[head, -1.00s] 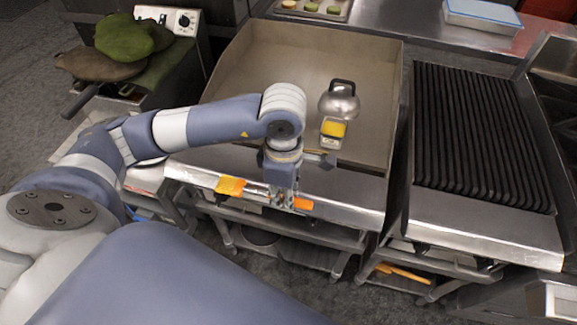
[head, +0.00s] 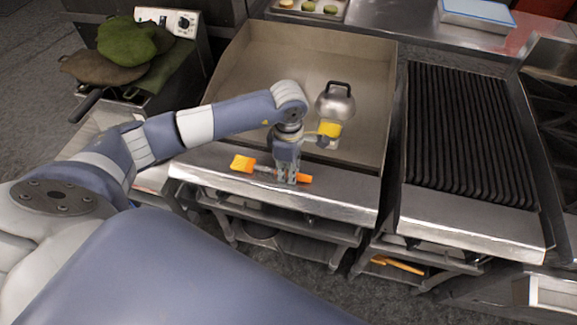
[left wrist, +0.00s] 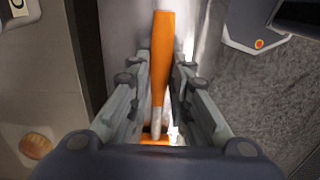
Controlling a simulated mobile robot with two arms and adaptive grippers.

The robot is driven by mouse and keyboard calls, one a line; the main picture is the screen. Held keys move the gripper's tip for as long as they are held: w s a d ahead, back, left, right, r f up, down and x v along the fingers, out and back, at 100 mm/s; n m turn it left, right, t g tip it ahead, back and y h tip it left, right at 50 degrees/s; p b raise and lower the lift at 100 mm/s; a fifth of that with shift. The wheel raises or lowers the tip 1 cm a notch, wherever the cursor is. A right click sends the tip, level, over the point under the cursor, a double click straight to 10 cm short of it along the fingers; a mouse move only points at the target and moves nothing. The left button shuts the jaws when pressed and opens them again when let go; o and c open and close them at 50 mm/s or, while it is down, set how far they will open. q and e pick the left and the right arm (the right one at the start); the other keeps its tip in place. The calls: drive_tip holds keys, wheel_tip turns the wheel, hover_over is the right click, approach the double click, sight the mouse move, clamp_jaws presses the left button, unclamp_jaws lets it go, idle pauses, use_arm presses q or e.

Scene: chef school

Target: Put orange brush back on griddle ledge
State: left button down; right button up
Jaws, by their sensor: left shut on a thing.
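The orange brush lies roughly level across the front of the griddle in the head view, with its orange bristle head (head: 243,164) to the left and its orange handle (head: 305,179) to the right. My left gripper (head: 287,178) points down and is shut on the brush between these ends. In the left wrist view the orange handle (left wrist: 162,55) runs between the two fingers (left wrist: 161,75). The griddle ledge (head: 340,195) is the bare steel strip at the griddle's front. The brush is over this ledge; I cannot tell whether it touches. My right gripper is out of view.
A domed metal cover with a black handle (head: 335,103) and a yellow-topped item (head: 329,129) stand on the griddle plate (head: 240,75), near my left wrist. A black grill grate (head: 460,135) is to the right. Green and brown caps (head: 125,45) are at upper left.

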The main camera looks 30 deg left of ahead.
use_arm(q)
drive_tip(key=shift+f, duration=0.1)
drive_tip(key=c, duration=1.5)
unclamp_jaws()
drive_tip(key=shift+o, duration=0.2)
wheel_tip(320, 180, up, 12)
drive_tip(key=b, duration=0.3)
drive_tip(key=shift+b, duration=0.4)
drive_tip(key=shift+d, duration=0.1)
